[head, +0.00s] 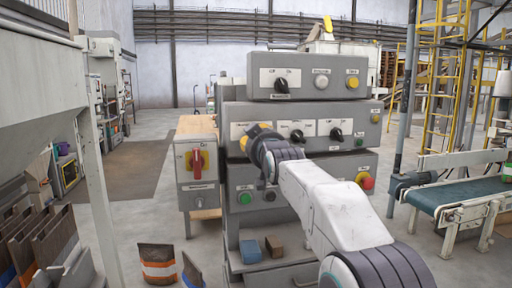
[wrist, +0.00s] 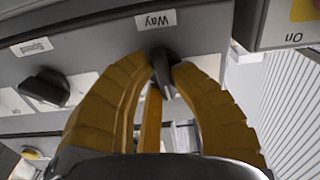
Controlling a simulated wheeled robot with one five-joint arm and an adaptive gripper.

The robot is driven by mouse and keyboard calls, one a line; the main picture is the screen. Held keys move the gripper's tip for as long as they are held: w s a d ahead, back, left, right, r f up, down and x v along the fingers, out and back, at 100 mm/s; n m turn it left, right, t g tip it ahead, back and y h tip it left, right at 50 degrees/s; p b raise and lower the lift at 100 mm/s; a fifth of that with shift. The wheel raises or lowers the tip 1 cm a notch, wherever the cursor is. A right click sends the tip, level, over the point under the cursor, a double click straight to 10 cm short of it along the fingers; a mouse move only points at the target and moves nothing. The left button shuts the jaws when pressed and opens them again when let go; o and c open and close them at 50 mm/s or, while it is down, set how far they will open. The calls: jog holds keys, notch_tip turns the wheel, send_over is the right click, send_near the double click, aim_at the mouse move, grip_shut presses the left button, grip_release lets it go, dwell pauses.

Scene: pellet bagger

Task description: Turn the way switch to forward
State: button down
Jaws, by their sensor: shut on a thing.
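The way switch (wrist: 162,62) is a black rotary knob under a white label reading "Way", upside down in the wrist view. My gripper (wrist: 168,80) has its yellow fingers closed around this knob, one on each side. In the head view my gripper (head: 254,137) is at the left end of the middle row of the grey control panel (head: 292,112). There it hides the way switch. The switch's position marks cannot be read.
The speed knob (wrist: 44,89) sits beside the way switch. A box with a red main switch (head: 197,160) stands at the panel's left. Green button (head: 245,198) and red emergency button (head: 365,181) are on the lower row. A conveyor (head: 465,195) is at right.

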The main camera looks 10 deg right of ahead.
jog(key=n, duration=0.4)
jog(key=shift+a+r+n, duration=0.15)
jog(key=shift+r+n, duration=0.25)
dwell(0.4)
jog(key=c, duration=1.5)
grip_release()
jog(key=o, duration=0.4)
jog(key=shift+f, duration=0.2)
jog(key=s, duration=1.2)
jog(key=shift+s, duration=0.1)
